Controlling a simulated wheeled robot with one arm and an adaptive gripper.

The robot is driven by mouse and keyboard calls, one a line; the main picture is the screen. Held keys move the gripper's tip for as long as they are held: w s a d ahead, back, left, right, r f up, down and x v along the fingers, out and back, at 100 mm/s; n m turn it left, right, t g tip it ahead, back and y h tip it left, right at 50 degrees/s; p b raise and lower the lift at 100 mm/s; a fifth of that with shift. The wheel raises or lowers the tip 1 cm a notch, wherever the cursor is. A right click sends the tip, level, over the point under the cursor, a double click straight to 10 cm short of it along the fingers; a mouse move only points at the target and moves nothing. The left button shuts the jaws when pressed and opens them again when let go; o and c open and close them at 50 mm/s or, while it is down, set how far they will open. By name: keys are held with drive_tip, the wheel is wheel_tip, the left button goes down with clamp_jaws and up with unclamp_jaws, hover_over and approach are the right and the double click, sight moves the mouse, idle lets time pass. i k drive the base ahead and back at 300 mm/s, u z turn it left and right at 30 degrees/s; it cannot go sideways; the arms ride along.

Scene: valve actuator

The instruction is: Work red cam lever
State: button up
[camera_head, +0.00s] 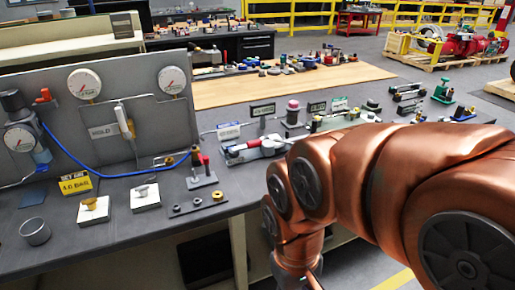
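A small red upright piece (196,156), which looks like a cam lever, stands on a grey base plate (201,182) near the front of the workbench, left of centre. The end of a blue hose comes close to it; I cannot tell whether they touch. Another red handle (43,96) sits at the upper left of the grey panel. Which of the two is the cam lever is not certain. My copper arm fills the right side and bends down past the bench's front edge. My gripper is not in view.
The grey panel (115,105) carries round gauges and the blue hose (105,174). In front are a yellow sign (75,185), two square plates with brass fittings and a metal cup (35,231). Several fittings lie right of the red piece. A wooden board (225,93) lies behind.

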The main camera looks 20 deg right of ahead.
sight(233, 152)
drive_tip(key=i, duration=0.9)
drive_tip(key=u, duration=0.6)
